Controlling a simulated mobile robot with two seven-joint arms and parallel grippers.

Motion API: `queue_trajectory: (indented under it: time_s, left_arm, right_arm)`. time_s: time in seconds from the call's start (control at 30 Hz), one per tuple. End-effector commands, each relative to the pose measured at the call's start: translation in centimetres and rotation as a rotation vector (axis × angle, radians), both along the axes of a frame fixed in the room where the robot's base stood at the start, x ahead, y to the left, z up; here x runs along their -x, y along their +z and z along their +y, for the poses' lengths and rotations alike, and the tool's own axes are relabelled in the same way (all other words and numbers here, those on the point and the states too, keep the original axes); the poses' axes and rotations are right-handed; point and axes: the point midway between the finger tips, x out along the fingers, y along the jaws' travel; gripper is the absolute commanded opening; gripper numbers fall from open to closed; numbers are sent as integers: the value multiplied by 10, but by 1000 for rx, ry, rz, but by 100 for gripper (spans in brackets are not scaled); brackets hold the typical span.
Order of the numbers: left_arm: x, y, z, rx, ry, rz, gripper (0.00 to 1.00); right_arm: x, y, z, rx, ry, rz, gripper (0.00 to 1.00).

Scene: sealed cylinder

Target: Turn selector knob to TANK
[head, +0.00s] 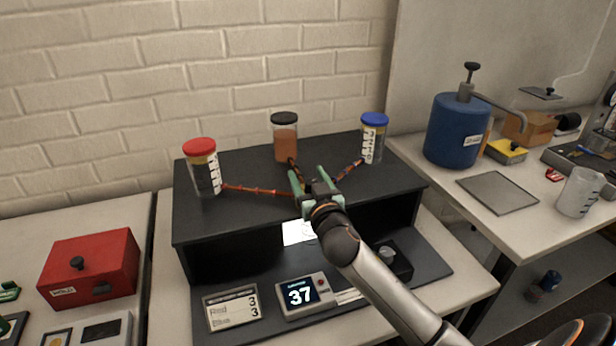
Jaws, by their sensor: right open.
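My right gripper (309,178) is open, with its two green fingers apart, over the front middle of the black stand's top (240,168). The place where the tubes meet is hidden by the gripper. A small grey knob-like part (387,254) sits on a dark box under the stand, right of my forearm. I cannot tell whether it is the selector knob, and no TANK mark is readable. My left gripper is not in view.
A blue cylinder (457,130) with a black handle stands on the right table, near a grey plate (497,193) and a clear beaker (578,193). A red box (90,266) is at left.

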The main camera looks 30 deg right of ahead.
Motion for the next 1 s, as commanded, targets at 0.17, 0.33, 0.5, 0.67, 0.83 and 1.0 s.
queue_trajectory:
  time_s: [0.17,0.33,0.5,0.67,0.83,1.0]
  left_arm:
    - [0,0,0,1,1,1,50]
    - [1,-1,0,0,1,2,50]
    - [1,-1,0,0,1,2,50]
    - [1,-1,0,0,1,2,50]
    - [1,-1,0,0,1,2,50]
    - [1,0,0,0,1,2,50]
  right_arm:
    - [0,0,0,0,0,0,60]
    - [0,0,0,1,0,0,41]
    - [0,0,0,0,0,0,22]
    - [0,0,0,0,0,0,4]
    - [0,0,0,0,0,0,0]
    - [1,0,0,0,4,1,0]
